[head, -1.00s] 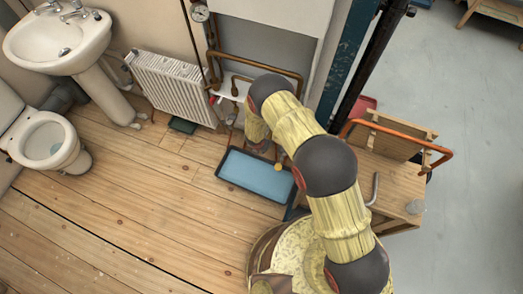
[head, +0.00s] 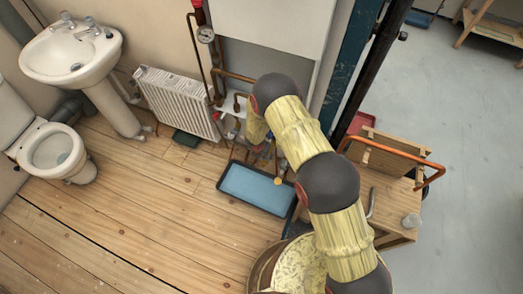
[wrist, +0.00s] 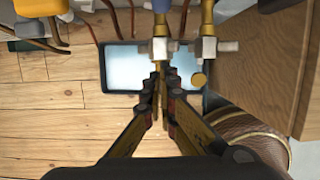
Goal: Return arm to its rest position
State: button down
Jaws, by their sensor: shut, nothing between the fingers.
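My arm (head: 327,180) reaches from the bottom right up over the blue tray in the head view, bent at its dark round joints. Its far end points down beside the pipework, and the arm largely hides my gripper there. In the wrist view my gripper (wrist: 160,78) has its fingers together with nothing between them. The fingers overlap the picture of the blue tray (wrist: 125,72) on the floor, just below the brass and grey valve fittings (wrist: 207,45). I cannot tell how far the fingertips are from these fittings.
The dark-rimmed tray (head: 255,188) lies on the plank floor. A white radiator (head: 177,105), sink (head: 70,60) and toilet (head: 50,150) stand left. A wooden bench (head: 390,205) with an orange-brown bent pipe (head: 392,153) is close right of my arm. Open floor lies left.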

dwell(0.3)
jog(key=s+d+r+m+g+h, duration=0.2)
jog(key=s+d+r+m+h, duration=0.1)
jog(key=s+d+r+m, duration=0.65)
jog(key=s+d+r+m+t+y, duration=0.1)
jog(key=s+d+r+m, duration=0.2)
jog(key=r, duration=1.4)
jog(key=s+d+r+m+t+y, duration=0.1)
jog(key=s+d+r+m, duration=0.3)
jog(key=s+r+m, duration=0.7)
jog(key=s+d+r+m+t+y, duration=0.2)
jog(key=s+d+r+m, duration=0.2)
jog(key=r, duration=2)
jog(key=s+m, duration=0.3)
jog(key=m, duration=0.1)
jog(key=shift+d+r+m+t, duration=0.15)
jog(key=shift+r+m+t, duration=0.15)
jog(key=shift+r+m, duration=0.05)
jog(key=c, duration=2.6)
grip_release()
